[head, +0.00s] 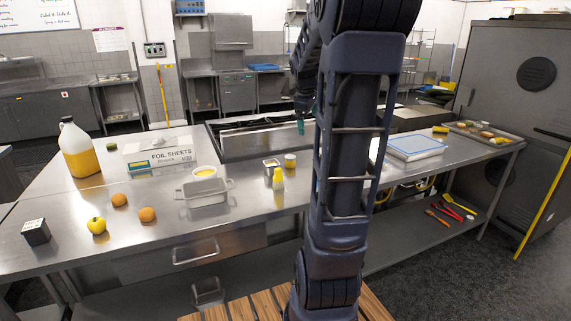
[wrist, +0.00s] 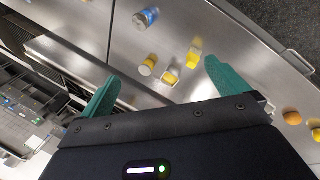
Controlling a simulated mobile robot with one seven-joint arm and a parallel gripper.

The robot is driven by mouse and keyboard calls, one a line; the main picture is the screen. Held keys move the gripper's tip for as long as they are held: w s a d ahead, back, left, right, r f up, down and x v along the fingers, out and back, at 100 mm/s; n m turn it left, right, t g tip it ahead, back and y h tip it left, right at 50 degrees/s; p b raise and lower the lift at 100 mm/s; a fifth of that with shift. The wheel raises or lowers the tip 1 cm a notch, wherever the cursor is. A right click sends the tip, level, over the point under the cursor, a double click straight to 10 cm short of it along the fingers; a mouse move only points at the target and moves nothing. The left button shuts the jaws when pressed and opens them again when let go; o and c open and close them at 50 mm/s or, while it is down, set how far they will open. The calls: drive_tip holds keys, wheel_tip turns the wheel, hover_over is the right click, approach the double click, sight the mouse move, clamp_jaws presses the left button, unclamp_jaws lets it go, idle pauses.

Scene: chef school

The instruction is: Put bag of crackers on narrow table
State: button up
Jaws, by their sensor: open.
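I cannot make out a bag of crackers in either view. My gripper (wrist: 162,69) is open and empty, with its two teal fingers spread wide in the wrist view. In the head view a teal finger of my gripper (head: 300,126) shows over the sink area at the back of the steel counter. I cannot tell which surface is the narrow table. My arm hides the middle of the head view.
A food tray (head: 490,133) lies at the right end. Wooden slats (head: 240,308) show at the bottom.

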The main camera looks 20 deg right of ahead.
drive_tip(key=s+a+f+m+y, duration=0.1)
drive_tip(key=s+a+m, duration=0.3)
drive_tip(key=s+a, duration=0.5)
drive_tip(key=s+a+f+m+t+y, duration=0.1)
drive_tip(key=s+a+f+m, duration=0.2)
drive_tip(key=s+a, duration=0.6)
drive_tip(key=s, duration=0.5)
drive_tip(key=shift+a+m+t+y, duration=0.3)
drive_tip(key=shift+m, duration=0.1)
